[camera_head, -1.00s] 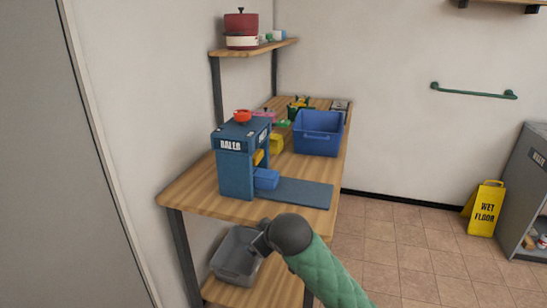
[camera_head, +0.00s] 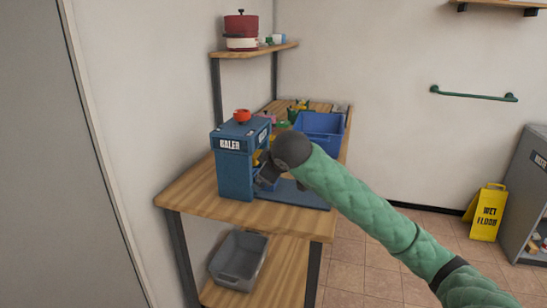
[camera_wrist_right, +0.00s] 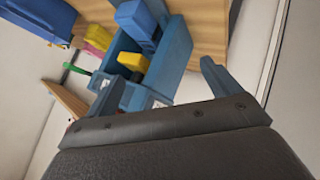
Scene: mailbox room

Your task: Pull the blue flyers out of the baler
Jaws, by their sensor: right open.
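The dark blue baler (camera_head: 236,165) stands on the wooden table, its label facing front. It also shows in the wrist view (camera_wrist_right: 173,58), at an angle. A brighter blue block (camera_wrist_right: 138,22), which seems to be the blue flyers, sits at the baler's opening; a yellow part (camera_wrist_right: 133,62) is beside it. In the head view my right arm hides most of the opening and the block. My right gripper (camera_head: 264,184) is close to the baler's open side. In the wrist view its fingers (camera_wrist_right: 162,84) are apart, with nothing clearly held between them. My left gripper is not in view.
A blue bin (camera_head: 319,124) stands behind the baler on the table (camera_head: 190,190). A flat blue board (camera_head: 300,195) extends right of the baler. A grey bin (camera_head: 240,262) is on the lower shelf. A yellow wet floor sign (camera_head: 487,212) stands at right.

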